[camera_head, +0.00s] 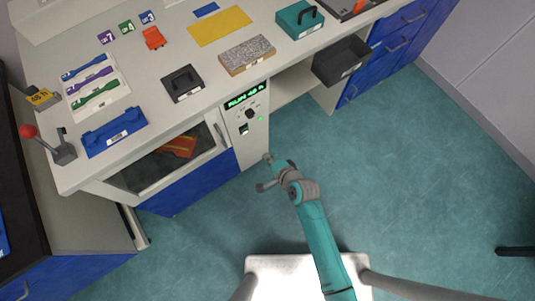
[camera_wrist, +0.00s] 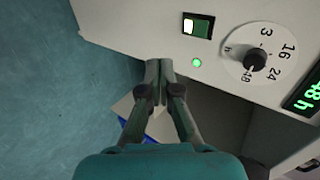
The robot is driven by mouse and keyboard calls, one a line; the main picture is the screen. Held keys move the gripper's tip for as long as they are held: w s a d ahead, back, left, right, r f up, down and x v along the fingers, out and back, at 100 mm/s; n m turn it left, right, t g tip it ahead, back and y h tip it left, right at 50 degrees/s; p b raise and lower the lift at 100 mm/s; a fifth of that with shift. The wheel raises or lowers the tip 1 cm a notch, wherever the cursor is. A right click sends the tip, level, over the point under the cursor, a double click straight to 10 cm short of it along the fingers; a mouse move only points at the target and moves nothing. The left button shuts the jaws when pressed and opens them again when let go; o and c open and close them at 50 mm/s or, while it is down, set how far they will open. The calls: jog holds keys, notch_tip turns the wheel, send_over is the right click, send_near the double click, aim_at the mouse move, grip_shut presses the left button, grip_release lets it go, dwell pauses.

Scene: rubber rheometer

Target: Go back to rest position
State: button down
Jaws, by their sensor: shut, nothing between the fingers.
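My gripper (camera_wrist: 160,72) is shut and empty in the wrist view, its two fingers side by side. In the head view my gripper (camera_head: 268,158) is above the floor, in front of the white control panel (camera_head: 256,143). In the wrist view the fingertips show just below and left of the panel's green light; whether they touch the panel cannot be told. The panel carries a dial knob (camera_wrist: 255,60), a lit switch (camera_wrist: 197,26) and a green display (camera_wrist: 308,92) reading "48 h".
Left of the panel is a windowed compartment (camera_head: 135,178) with an orange-red item (camera_head: 179,147) inside.

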dwell(0.3)
jog(key=s+d+r+n+t+h, duration=0.2)
jog(key=s+d+r+n, duration=0.15)
jog(key=s+d, duration=0.5)
jog(key=s+d+r+n+t+h, duration=0.15)
jog(key=s+d+r, duration=0.35)
jog(key=s, duration=0.6)
jog(key=s+d+r+n+t+h, duration=0.1)
jog(key=s+d+r+n, duration=0.1)
jog(key=s+r, duration=0.4)
jog(key=s+d+r+n+t+h, duration=0.1)
jog(key=s+r+n, duration=0.3)
jog(key=r, duration=0.9)
jog(key=shift+s+d+r, duration=0.3)
jog(key=shift+s+d, duration=0.45)
jog(key=shift+s, duration=0.4)
jog(key=shift+h, duration=0.25)
